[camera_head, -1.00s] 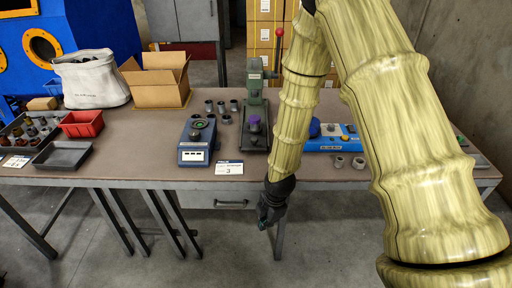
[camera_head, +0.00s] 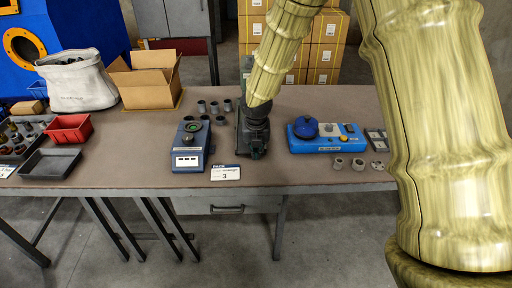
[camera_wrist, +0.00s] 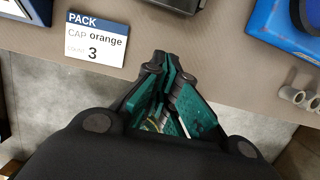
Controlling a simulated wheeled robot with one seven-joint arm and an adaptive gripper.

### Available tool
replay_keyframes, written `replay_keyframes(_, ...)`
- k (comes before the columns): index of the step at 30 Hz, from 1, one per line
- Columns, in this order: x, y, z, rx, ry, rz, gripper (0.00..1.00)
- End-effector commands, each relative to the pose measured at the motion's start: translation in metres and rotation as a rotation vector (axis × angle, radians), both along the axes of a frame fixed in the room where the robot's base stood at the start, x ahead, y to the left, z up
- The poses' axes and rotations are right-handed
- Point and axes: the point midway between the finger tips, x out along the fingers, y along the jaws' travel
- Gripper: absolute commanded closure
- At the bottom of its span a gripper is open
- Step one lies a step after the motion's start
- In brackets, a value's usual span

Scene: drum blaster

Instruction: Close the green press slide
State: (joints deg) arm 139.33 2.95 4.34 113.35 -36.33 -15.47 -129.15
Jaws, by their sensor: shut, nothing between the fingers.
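The green press stands on the table, mostly hidden behind my arm in the head view. Only a piece of its grey-green upper part (camera_head: 246,66) shows at the left of my arm. Its slide and red-knobbed lever are hidden now. A dark edge, likely the press base (camera_wrist: 178,4), shows at the top of the wrist view. My gripper (camera_head: 254,152) is in front of the press, near the table's front edge. In the wrist view my gripper (camera_wrist: 161,66) is shut and empty, its teal fingers over the table edge. I cannot tell whether it touches the press.
A blue device with a green ring (camera_head: 190,145) and a card reading "PACK CAP orange 3" (camera_head: 226,173) are left of my gripper. A blue station with a round blue knob (camera_head: 306,127) is to its right. Several grey cups (camera_head: 214,107) stand behind. The front-right tabletop is partly clear.

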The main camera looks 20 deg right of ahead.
Motion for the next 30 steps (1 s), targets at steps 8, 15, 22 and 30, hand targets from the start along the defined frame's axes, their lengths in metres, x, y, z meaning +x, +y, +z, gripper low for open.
replay_keyframes(8, 0.008, -0.004, -0.037, -0.001, 0.002, -0.002, 1.0)
replay_keyframes(15, 0.015, -0.005, -0.066, 0.0, 0.002, -0.002, 1.0)
replay_keyframes(22, 0.041, -0.013, -0.068, 0.001, 0.0, -0.005, 1.0)
replay_keyframes(30, 0.054, -0.017, -0.069, 0.001, 0.0, -0.003, 1.0)
